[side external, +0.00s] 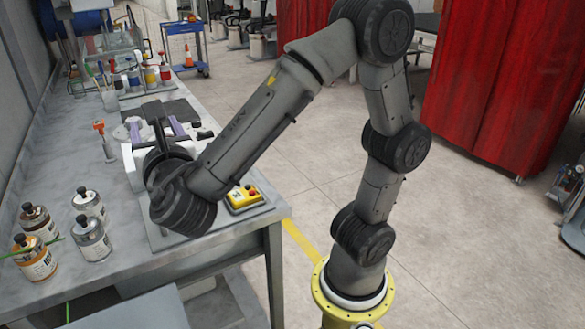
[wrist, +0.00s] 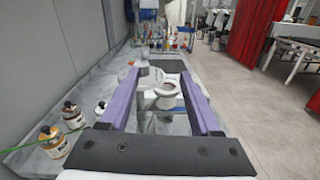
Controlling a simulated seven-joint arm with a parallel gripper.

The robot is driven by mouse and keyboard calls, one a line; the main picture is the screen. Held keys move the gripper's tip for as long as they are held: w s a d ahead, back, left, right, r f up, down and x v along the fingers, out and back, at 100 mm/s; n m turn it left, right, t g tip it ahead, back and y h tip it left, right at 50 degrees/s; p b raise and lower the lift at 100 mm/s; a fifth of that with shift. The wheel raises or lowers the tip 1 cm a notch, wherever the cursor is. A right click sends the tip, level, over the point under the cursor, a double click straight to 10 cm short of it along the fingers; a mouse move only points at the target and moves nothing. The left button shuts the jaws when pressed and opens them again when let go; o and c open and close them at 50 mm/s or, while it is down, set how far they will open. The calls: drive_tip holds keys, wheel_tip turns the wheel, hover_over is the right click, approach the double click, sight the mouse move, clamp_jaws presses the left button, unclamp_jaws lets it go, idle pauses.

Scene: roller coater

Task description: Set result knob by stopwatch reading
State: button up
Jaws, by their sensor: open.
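My gripper (side external: 168,123) has purple fingers and is partly hidden behind my own wrist in the side external view. In the wrist view my gripper (wrist: 155,75) is open, with its fingers wide apart. A white machine (wrist: 163,99) with a ring-like opening shows between and beyond the fingers, apart from them as far as I can see. In the side external view a yellow control box (side external: 243,197) with red buttons sits near the bench's front edge, right of my wrist. I cannot make out a stopwatch reading or a result knob in either view.
Several bottles with black caps (side external: 92,238) stand at the near left of the grey bench (side external: 125,270). An orange-handled tool (side external: 99,128) stands behind them. Containers (side external: 150,76) crowd the far end.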

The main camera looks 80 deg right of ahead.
drive_tip(key=s+d+f+m+g+y, duration=0.1)
drive_tip(key=s+d+m+g, duration=0.4)
drive_tip(key=d, duration=0.3)
drive_tip(key=s+d+f+m+g, duration=0.1)
drive_tip(key=s+d+m+g, duration=0.2)
drive_tip(key=s+d+m, duration=0.4)
drive_tip(key=s+a+f+m+y, duration=0.5)
drive_tip(key=s+f+m+y, duration=0.3)
drive_tip(key=m, duration=0.1)
drive_tip(key=shift+s+f+g+y, duration=0.3)
drive_tip(key=shift+f+y, duration=0.1)
